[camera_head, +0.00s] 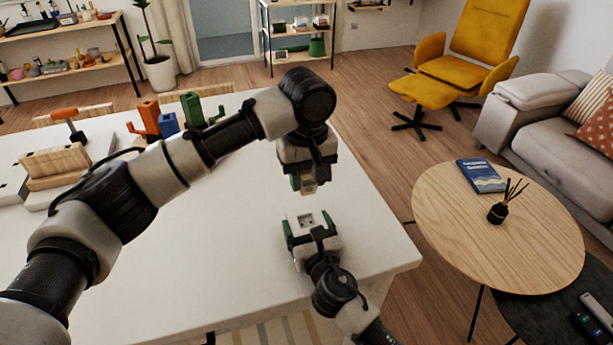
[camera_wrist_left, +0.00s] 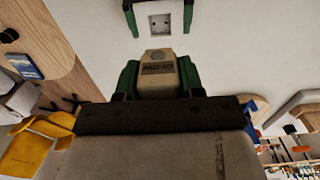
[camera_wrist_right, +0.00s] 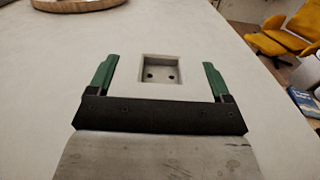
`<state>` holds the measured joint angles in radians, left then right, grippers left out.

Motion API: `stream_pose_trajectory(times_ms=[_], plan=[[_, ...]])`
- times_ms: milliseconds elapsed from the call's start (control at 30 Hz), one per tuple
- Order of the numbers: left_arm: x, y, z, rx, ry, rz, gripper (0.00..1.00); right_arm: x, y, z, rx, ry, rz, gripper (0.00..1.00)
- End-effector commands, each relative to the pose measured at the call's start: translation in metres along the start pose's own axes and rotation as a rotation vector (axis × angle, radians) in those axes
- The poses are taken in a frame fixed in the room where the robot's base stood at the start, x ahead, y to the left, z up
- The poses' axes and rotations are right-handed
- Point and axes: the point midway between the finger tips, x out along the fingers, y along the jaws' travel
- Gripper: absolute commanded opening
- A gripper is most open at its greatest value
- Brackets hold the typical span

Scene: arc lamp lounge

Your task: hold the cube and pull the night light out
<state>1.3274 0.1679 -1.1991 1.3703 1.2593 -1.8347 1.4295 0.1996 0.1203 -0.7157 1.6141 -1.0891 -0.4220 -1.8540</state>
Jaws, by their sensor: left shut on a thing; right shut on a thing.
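The white cube (camera_head: 307,219) with a socket face stands on the white table. My right gripper (camera_head: 306,226) is shut on it, with green fingers on both sides; in the right wrist view the cube's socket recess (camera_wrist_right: 160,70) shows two holes and is empty. The cube's outer edges blend into the tabletop there. My left gripper (camera_head: 304,183) is shut on the small beige night light (camera_wrist_left: 157,69) above the cube. The night light is apart from the cube (camera_wrist_left: 160,22), with a gap between them. Its far side is hidden in the head view.
The table (camera_head: 215,240) is clear around the cube. Orange (camera_head: 146,120), blue (camera_head: 168,124) and green (camera_head: 196,108) items and a wooden block (camera_head: 55,165) stand at its far left. A round wooden coffee table (camera_head: 500,235) is to the right.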

Motion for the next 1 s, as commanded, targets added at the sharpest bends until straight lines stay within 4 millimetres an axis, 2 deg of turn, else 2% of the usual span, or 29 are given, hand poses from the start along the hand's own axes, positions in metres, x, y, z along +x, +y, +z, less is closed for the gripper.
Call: stream_pose_trajectory(times_ms=[67, 100, 200, 433, 567, 1000], plan=[[0.0, 0.0, 0.0, 0.0, 0.0, 0.0, 0.11, 0.0, 0.0, -0.001, -0.001, 0.002, -0.001, 0.45], [0.0, 0.0, 0.0, 0.0, 0.0, 0.0, 0.11, 0.0, 0.0, -0.001, -0.001, 0.002, -0.001, 0.86], [0.0, 0.0, 0.0, 0.0, 0.0, 0.0, 0.11, 0.0, 0.0, -0.001, -0.001, 0.002, -0.001, 1.0], [0.0, 0.0, 0.0, 0.0, 0.0, 0.0, 0.11, -0.001, 0.0, -0.001, -0.001, 0.001, 0.0, 1.0], [0.0, 0.0, 0.0, 0.0, 0.0, 0.0, 0.11, -0.012, 0.0, -0.002, -0.001, 0.002, 0.0, 1.0], [0.0, 0.0, 0.0, 0.0, 0.0, 0.0, 0.11, -0.099, 0.0, -0.002, -0.001, 0.004, 0.001, 1.0]])
